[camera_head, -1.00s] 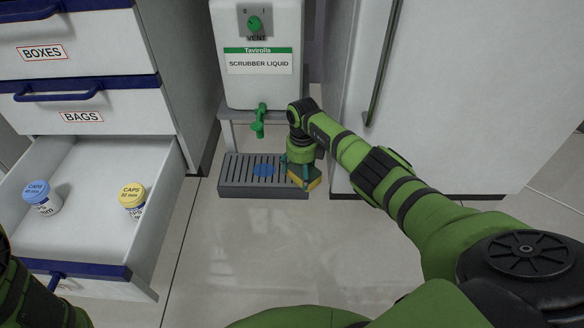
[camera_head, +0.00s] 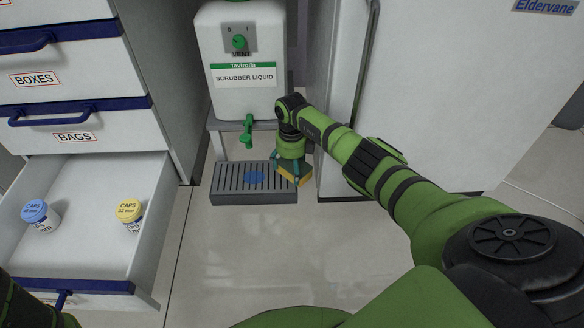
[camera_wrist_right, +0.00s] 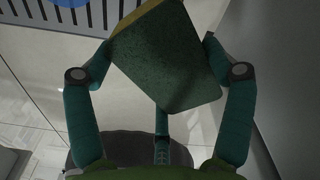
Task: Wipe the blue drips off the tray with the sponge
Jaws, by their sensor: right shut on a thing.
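A grey slatted drip tray (camera_head: 228,180) lies on the floor below the scrubber liquid tank. A blue drip patch (camera_head: 254,176) is on its slats, right of the middle; a bit of it shows at the top of the right wrist view (camera_wrist_right: 70,2). My right gripper (camera_head: 291,168) is shut on a yellow sponge (camera_head: 297,177) with a dark green face (camera_wrist_right: 165,60). It holds the sponge at the tray's right end, beside the blue patch. I cannot tell whether the sponge touches the tray. My left arm shows at the lower left corner; its gripper is out of view.
The white scrubber liquid tank (camera_head: 243,60) with a green tap (camera_head: 247,132) stands on a stand behind the tray. An open drawer (camera_head: 95,215) at left holds a blue-capped jar (camera_head: 38,214) and a yellow-capped jar (camera_head: 129,213). A white cabinet (camera_head: 440,100) stands at right. The front floor is clear.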

